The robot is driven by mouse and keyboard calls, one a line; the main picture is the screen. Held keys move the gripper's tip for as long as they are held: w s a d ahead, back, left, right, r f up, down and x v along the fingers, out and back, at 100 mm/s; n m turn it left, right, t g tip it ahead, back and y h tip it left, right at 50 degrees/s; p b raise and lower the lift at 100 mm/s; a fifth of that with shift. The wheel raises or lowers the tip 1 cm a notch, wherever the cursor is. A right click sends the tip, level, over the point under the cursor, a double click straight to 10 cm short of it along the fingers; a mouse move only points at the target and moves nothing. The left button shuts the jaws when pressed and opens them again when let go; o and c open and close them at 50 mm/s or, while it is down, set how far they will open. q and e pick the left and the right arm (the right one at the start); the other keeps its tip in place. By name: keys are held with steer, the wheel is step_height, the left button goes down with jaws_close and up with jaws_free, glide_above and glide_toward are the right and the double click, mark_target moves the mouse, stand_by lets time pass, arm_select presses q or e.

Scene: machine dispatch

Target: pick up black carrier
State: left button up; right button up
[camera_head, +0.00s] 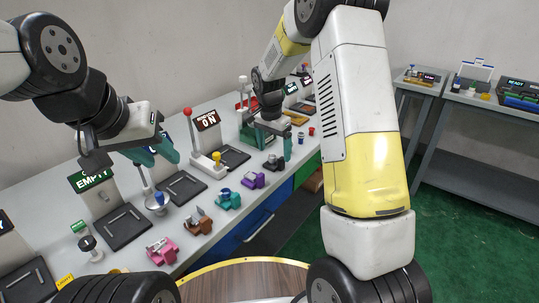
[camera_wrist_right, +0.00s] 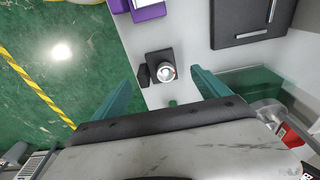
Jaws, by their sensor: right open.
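The black carrier (camera_head: 273,162) stands on the grey bench near its front edge, right of the purple carrier. In the right wrist view the black carrier (camera_wrist_right: 163,72), with a round silver part on top, lies between and beyond my fingertips. My right gripper (camera_head: 276,146) is open and empty, its teal fingers (camera_wrist_right: 163,88) apart on either side of the carrier and not touching it. In the head view it hangs just above and behind the carrier. My left gripper (camera_head: 158,156) looks open and empty above the bench at the left.
Purple (camera_head: 253,180), teal (camera_head: 228,199), brown (camera_head: 197,221) and pink (camera_head: 162,250) carriers line the bench front. Behind them are black trays (camera_head: 182,187) and a red-knobbed lever (camera_head: 188,113). Green floor lies beyond the edge.

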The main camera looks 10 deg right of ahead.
mark_target(275, 158)
steer(key=f, duration=0.4)
steer(key=shift+w+d+f, duration=0.1)
steer(key=shift+d+f, duration=0.05)
steer(key=shift+d, duration=0.2)
steer(key=c, duration=1.6)
